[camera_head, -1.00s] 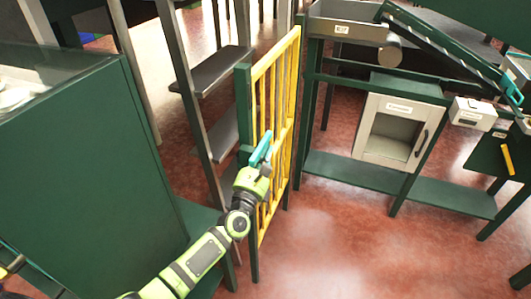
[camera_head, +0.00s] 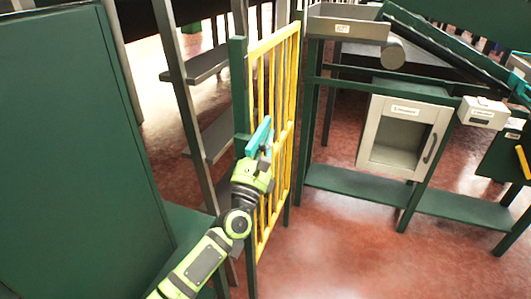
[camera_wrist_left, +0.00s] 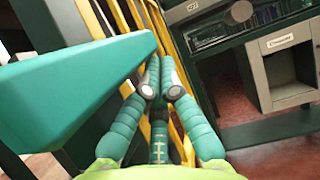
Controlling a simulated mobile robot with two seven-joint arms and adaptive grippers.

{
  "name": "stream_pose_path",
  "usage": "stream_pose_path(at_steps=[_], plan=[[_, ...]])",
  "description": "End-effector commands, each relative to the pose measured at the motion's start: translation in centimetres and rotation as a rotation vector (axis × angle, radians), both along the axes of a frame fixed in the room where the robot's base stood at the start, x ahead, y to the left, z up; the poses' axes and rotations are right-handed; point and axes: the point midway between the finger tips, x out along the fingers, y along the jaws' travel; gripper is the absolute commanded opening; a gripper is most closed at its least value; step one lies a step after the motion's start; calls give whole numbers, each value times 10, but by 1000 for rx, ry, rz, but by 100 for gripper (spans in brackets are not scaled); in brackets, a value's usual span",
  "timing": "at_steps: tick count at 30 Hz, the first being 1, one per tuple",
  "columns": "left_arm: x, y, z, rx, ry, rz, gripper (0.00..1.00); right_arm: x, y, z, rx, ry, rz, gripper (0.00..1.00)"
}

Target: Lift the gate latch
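The teal latch (camera_head: 258,137) is a slanted bar on the green post (camera_head: 240,95) beside the yellow barred gate (camera_head: 285,120). In the left wrist view the latch (camera_wrist_left: 75,85) is large and close, filling the left side. My right gripper is not in view.
A tall green cabinet (camera_head: 75,150) stands on the left. Dark shelves (camera_head: 208,62) are behind the gate post. Right of the gate are a green frame with a grey roller (camera_head: 391,54) and a white box (camera_head: 403,135). The red floor (camera_head: 340,245) in front is clear.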

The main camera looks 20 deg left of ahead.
Motion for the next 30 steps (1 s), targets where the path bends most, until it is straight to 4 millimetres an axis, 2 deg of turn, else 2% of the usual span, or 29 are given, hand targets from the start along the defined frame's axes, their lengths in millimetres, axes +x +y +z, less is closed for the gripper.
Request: stream_pose_path(at_steps=[4,17,20,30], plan=[[0,0,2,-1,-14,1,0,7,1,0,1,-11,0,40],[-6,1,-2,0,-10,1,0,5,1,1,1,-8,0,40],[-19,1,-11,1,-7,0,0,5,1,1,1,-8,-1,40],[-80,3,-45,2,-8,-1,0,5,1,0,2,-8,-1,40]])
